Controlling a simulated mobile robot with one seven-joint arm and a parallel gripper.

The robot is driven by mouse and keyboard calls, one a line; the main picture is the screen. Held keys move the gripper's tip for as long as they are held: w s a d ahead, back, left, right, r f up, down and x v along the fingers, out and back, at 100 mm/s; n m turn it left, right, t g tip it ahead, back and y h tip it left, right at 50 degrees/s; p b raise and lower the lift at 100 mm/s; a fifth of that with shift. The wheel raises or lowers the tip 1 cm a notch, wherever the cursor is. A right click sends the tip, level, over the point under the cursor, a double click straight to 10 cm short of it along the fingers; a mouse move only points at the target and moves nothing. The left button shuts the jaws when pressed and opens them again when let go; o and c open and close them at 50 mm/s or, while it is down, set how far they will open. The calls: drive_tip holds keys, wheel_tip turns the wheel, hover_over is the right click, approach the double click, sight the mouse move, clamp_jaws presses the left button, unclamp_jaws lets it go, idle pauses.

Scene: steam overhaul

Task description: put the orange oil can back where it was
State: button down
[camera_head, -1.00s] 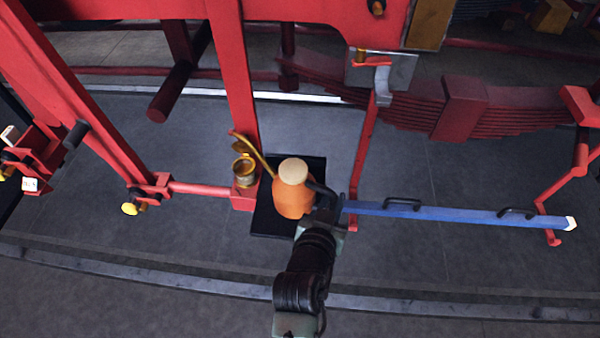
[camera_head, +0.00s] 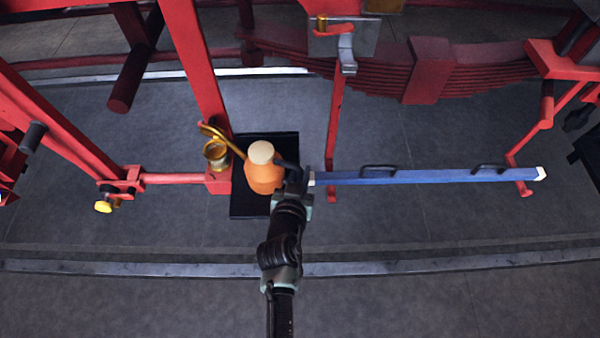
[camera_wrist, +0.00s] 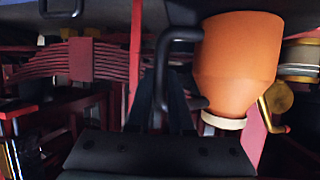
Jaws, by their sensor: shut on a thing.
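The orange oil can (camera_head: 264,178) has a cream top, a dark side handle and a thin brass spout pointing up and left. In the head view it appears upright, over the black rectangular tray (camera_head: 249,207); I cannot tell whether its base touches it. My gripper (camera_head: 292,182) is at the can's right side, shut on the handle. In the wrist view the can (camera_wrist: 238,60) appears upside down, with its black handle (camera_wrist: 168,50) beside the dark fingers of my gripper (camera_wrist: 163,100). The can's base and the fingertips are partly hidden.
A brass cup (camera_head: 216,153) stands at the spout, by a red post (camera_head: 197,65). A blue bar (camera_head: 430,175) with black handles extends right of my gripper. A red upright (camera_head: 335,130) stands behind it. The grey floor in front (camera_head: 130,305) is clear.

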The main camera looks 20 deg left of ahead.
drive_tip(key=c, duration=0.8)
unclamp_jaws()
drive_tip(key=shift+f, duration=0.1)
